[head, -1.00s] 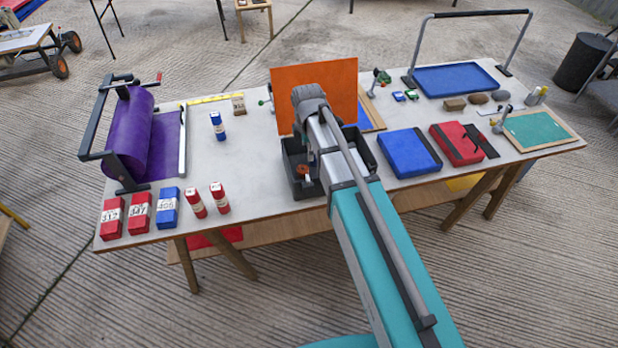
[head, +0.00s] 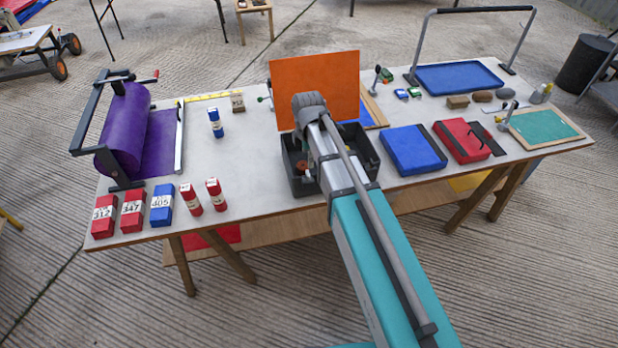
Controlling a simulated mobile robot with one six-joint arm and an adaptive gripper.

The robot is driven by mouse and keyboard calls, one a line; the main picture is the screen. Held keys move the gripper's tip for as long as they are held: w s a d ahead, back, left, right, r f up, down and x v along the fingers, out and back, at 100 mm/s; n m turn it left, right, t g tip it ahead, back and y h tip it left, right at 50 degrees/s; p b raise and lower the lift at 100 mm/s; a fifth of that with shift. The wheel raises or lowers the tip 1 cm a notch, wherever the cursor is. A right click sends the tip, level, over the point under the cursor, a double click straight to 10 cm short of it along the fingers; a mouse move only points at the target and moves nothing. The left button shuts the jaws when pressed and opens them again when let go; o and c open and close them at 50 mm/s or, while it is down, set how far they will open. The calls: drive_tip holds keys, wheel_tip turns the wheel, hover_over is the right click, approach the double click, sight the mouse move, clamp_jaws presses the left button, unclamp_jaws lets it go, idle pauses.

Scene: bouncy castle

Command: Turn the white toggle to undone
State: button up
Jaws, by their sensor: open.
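I cannot pick out the white toggle in the head view; it may be hidden or too small to tell. Small upright levers stand by the orange panel (head: 315,85), one at its left (head: 266,98) and one at its right (head: 377,74). Another small upright piece (head: 508,114) stands by the green board (head: 545,129). None of these clearly reads as a white toggle. My arm reaches over the table's front edge to the panel and the dark crate (head: 297,180). My gripper is hidden behind my own arm, so its fingers do not show.
The pale table (head: 240,165) carries a purple roller (head: 126,128) at left, numbered red and blue blocks along the front left, a blue box (head: 411,149), a red box with dark straps (head: 462,141) and a blue tray (head: 458,77).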

sight(308, 173)
drive_tip(key=shift+f+b, duration=3.7)
drive_tip(key=shift+f, duration=0.3)
drive_tip(key=shift+c, duration=0.3)
drive_tip(key=c, duration=1.1)
